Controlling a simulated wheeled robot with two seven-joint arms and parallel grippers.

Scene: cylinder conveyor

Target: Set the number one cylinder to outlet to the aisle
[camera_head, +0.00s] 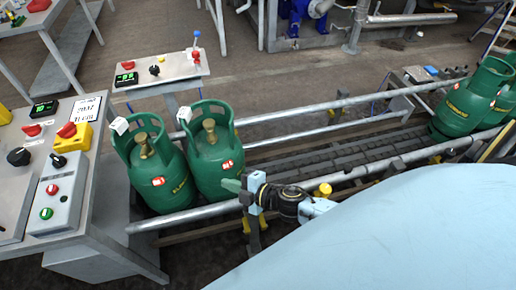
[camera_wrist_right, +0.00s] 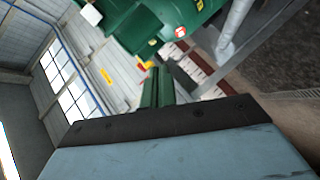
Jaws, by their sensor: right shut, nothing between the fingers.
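Two green gas cylinders with brass valves stand upright side by side at the left end of the conveyor in the head view: a left one (camera_head: 172,185) and a right one (camera_head: 213,168). Each has a red and white label and a small white tag on its collar; I cannot read which is number one. My right gripper (camera_head: 231,186) is shut and empty, close to the front of the right cylinder; I cannot tell whether it touches. In the right wrist view its fingers (camera_wrist_right: 156,86) are together, with green cylinder parts (camera_wrist_right: 190,12) above. My left gripper is out of view.
A metal rail (camera_head: 215,210) runs along the conveyor's front, and a dark roller track (camera_head: 335,156) leads right to more green cylinders (camera_head: 463,107). A control table (camera_head: 85,205) stands at left. A panel with a black knob and red button (camera_head: 158,68) stands behind the cylinders.

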